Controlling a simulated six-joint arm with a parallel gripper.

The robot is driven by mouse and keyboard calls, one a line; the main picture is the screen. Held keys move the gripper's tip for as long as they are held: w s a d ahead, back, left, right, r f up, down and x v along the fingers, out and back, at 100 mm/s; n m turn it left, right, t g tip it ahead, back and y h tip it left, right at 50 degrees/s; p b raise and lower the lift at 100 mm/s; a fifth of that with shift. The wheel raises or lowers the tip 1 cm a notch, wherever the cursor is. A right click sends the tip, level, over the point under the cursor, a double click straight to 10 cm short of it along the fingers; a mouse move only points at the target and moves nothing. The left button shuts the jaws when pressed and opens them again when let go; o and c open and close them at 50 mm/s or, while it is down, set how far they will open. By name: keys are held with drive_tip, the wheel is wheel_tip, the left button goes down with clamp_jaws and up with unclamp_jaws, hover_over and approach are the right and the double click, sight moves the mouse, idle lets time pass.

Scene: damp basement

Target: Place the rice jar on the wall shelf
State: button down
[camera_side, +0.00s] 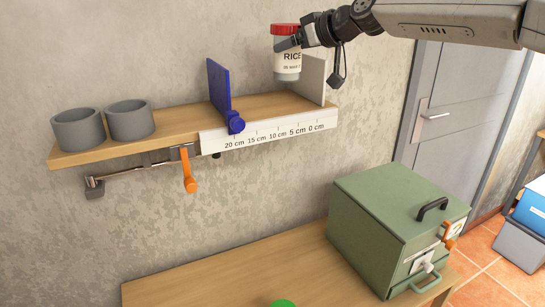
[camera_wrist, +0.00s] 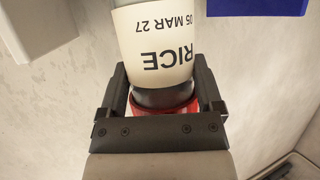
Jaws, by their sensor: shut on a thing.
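The rice jar (camera_side: 287,67) has a red lid and a white label reading RICE. My gripper (camera_side: 291,43) is shut on it near the lid and holds it upright above the right part of the wall shelf (camera_side: 178,123). In the side view it appears between the blue divider (camera_side: 218,88) and the white end panel (camera_side: 313,78); I cannot tell whether its base touches the shelf. In the wrist view the jar's label (camera_wrist: 158,48) shows upside down, with the dark fingers on both sides of the jar's neck.
Two grey cups (camera_side: 130,120) stand at the shelf's left end. A centimetre scale (camera_side: 270,132) runs along its front edge, with a blue knob (camera_side: 236,123) beside it. An orange lever (camera_side: 189,171) hangs below. A green box (camera_side: 385,225) stands on the bench (camera_side: 240,275).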

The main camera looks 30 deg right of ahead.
sight(285, 72)
drive_tip(key=shift+w+a+f, duration=0.2)
drive_tip(key=shift+w+f, duration=0.9)
drive_tip(key=shift+f, duration=0.1)
drive_tip(key=shift+w+f, duration=0.3)
drive_tip(key=shift+f, duration=0.1)
drive_tip(key=shift+w+f, duration=0.1)
drive_tip(key=shift+f, duration=1.5)
drive_tip(key=shift+f, duration=0.1)
unclamp_jaws()
drive_tip(key=shift+f, duration=0.1)
